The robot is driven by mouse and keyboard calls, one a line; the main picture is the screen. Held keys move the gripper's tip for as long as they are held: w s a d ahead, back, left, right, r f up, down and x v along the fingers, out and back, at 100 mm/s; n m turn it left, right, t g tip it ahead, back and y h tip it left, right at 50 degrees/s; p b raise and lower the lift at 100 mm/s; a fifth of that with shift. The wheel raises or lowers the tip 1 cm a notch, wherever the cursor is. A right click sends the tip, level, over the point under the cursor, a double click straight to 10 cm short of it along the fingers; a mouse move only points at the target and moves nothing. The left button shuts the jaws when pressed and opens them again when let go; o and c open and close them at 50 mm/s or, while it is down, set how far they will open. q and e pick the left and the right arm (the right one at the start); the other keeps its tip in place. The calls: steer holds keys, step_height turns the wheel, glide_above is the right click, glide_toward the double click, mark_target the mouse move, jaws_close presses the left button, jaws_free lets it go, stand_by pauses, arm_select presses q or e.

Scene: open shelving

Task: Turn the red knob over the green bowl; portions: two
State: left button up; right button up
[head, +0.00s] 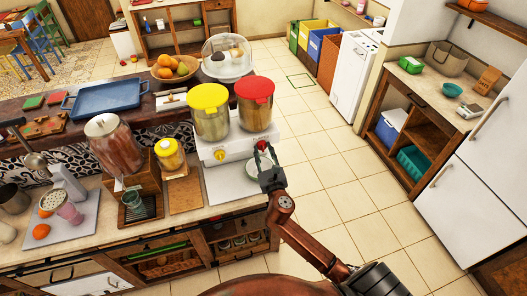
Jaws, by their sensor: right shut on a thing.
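A white dispenser (235,143) stands on the counter with two clear canisters on top. One has a yellow lid (208,96), the other a red lid (254,89). A yellow knob (219,155) is on the front left, and the red knob (262,145) is on the front right, below the red-lidded canister. My right gripper (266,158) is shut on the red knob and partly covers it. A small teal-green bowl (452,90) sits on the right-hand counter. My left gripper is not in view.
A large lidded jar (114,147), a yellow-lidded jar (169,154) and a green glass (132,199) stand left of the dispenser. A blue tray (107,97) and a fruit bowl (174,74) are behind. The tiled floor (345,180) to the right is clear.

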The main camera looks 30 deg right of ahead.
steer(key=c, duration=0.3)
steer(key=shift+r+m+p, duration=0.1)
steer(key=shift+m+p, duration=0.7)
steer(key=shift+m, duration=0.4)
steer(key=m+p, duration=0.1)
steer(key=m, duration=0.1)
steer(key=shift+m, duration=0.3)
steer(key=m+p, duration=0.1)
steer(key=m, duration=0.1)
steer(key=shift+m+g+y, duration=0.3)
steer(key=m+p, duration=0.1)
steer(key=m, duration=0.4)
steer(key=shift+d+y, duration=0.1)
steer(key=shift+y, duration=0.2)
steer(key=shift+d+m+p, duration=0.1)
steer(key=shift+m+p, duration=0.55)
steer(key=shift+m, duration=1.45)
steer(key=shift+y, duration=0.3)
